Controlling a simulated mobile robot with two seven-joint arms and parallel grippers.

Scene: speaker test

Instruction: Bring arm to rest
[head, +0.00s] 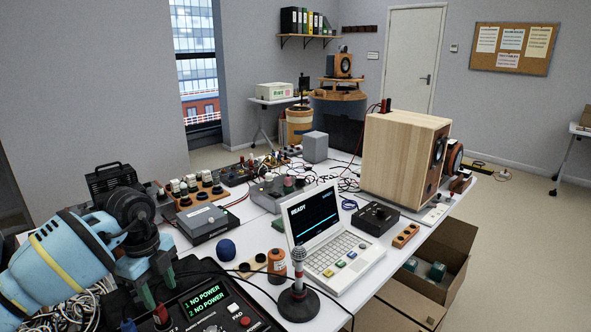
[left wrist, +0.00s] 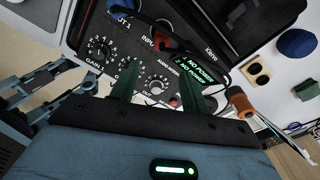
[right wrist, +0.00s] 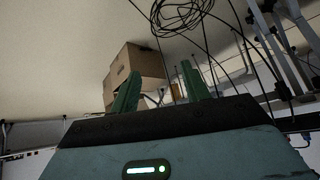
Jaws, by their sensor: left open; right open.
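My left gripper (head: 163,292) is at the lower left of the head view, pointing down over a black audio box (head: 211,310) with knobs and a screen reading "NO POWER". Its two green fingers are apart with nothing between them; the left wrist view shows the gripper (left wrist: 157,82) in front of the knobbed panel (left wrist: 115,42). I cannot tell whether the fingertips touch the box. My right gripper (right wrist: 160,82) shows only in the right wrist view. It is open and empty, with the floor, a cardboard box (right wrist: 136,70) and hanging cables beyond it.
An open cardboard box (head: 455,250) stands at the table's right side. Cables cross the table. The floor at right is mostly clear.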

